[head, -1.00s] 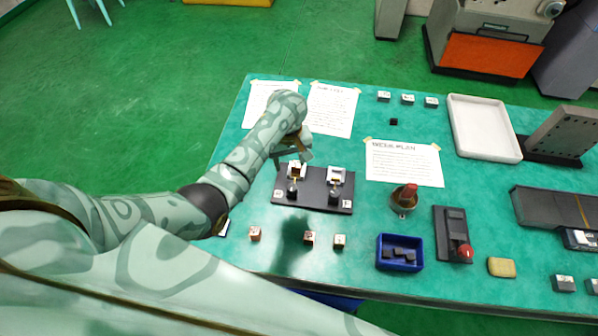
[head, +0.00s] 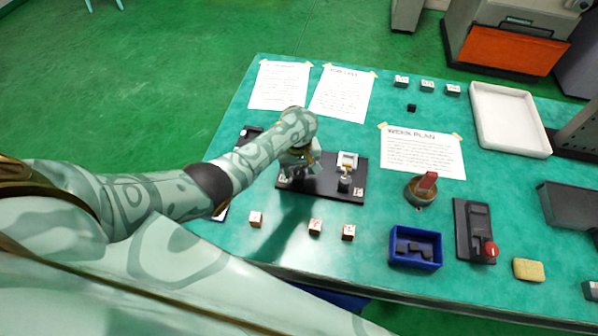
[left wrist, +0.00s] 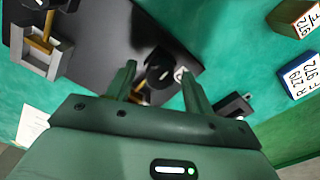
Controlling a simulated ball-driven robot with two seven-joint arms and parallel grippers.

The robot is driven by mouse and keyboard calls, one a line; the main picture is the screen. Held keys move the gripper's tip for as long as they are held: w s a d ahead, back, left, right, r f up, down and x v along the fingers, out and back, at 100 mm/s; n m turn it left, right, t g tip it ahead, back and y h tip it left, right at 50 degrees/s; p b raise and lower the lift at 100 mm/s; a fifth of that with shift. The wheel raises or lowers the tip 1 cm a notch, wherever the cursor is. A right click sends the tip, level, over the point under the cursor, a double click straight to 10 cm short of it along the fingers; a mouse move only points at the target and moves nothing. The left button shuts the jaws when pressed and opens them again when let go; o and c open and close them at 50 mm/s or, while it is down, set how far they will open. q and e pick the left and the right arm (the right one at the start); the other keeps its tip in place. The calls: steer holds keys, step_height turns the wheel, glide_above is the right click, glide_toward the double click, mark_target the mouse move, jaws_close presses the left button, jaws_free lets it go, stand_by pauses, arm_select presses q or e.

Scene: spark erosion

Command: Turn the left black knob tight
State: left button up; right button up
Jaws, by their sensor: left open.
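The black base plate (head: 325,188) lies on the green table and carries two black knobs with metal clamps. The left black knob is hidden behind my arm in the head view. In the left wrist view the left knob (left wrist: 160,66) shows between the fingers of my left gripper (left wrist: 157,78), which is open with a finger on either side of it. I cannot tell whether the fingers touch it. The right black knob (head: 344,184) stands beside its clamp (head: 347,161); in the left wrist view a clamp (left wrist: 38,50) shows at the upper left. My right gripper is not in view.
Several small labelled blocks (head: 315,227) lie in front of the plate. To the right are a blue bin (head: 416,262) with dark pieces, a red-topped round part (head: 425,188) and a black switch box (head: 474,230). Paper sheets (head: 341,95) lie behind the plate.

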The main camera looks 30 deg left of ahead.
arm_select(q)
steer(key=shift+c, duration=0.2)
steer(key=c, duration=0.9)
